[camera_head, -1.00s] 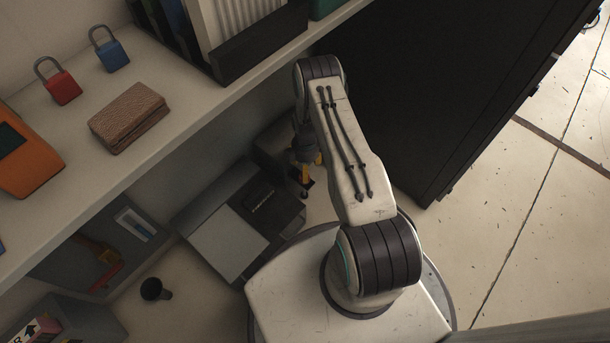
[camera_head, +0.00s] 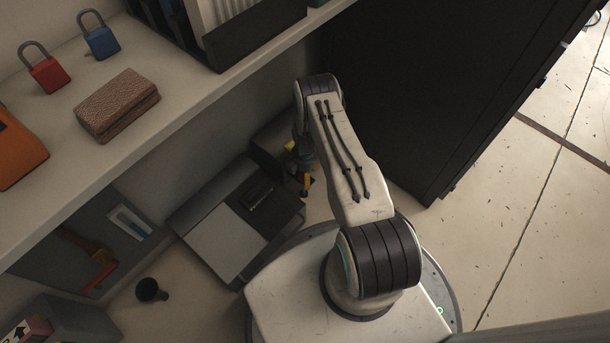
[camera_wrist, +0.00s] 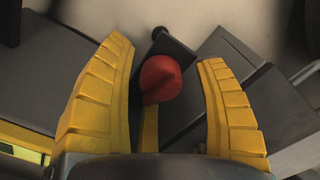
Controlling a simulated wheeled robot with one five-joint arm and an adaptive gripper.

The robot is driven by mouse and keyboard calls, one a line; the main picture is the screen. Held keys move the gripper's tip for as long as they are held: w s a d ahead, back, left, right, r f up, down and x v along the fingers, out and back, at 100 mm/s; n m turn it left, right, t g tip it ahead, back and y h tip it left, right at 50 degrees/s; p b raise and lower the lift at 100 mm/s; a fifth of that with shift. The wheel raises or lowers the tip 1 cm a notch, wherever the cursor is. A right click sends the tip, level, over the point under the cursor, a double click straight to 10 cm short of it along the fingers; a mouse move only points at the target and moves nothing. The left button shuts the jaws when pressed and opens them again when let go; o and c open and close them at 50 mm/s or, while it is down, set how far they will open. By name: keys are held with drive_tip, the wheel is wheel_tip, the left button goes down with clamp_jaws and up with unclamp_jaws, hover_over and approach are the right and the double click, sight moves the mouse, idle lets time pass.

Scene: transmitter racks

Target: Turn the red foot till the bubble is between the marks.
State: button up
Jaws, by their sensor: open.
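The red foot (camera_wrist: 161,78) is a rounded red knob with a ridge, in the middle of the wrist view beside a dark bracket. My gripper (camera_wrist: 165,53) is open, with one yellow finger on each side of the red foot. Gaps show between the foot and both fingers. In the head view my gripper (camera_head: 300,166) is low beside the dark cabinet, partly behind my arm, and the red foot cannot be made out there. I cannot make out the bubble or its marks in either view.
A grey and black case (camera_head: 240,215) lies left of my gripper. A black cabinet (camera_head: 430,90) stands to the right. A dark cup (camera_head: 150,290) stands at lower left.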

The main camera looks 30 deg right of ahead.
drive_tip(key=shift+f, duration=0.1)
drive_tip(key=shift+c, duration=0.4)
drive_tip(key=shift+s, duration=0.1)
drive_tip(key=c, duration=1.1)
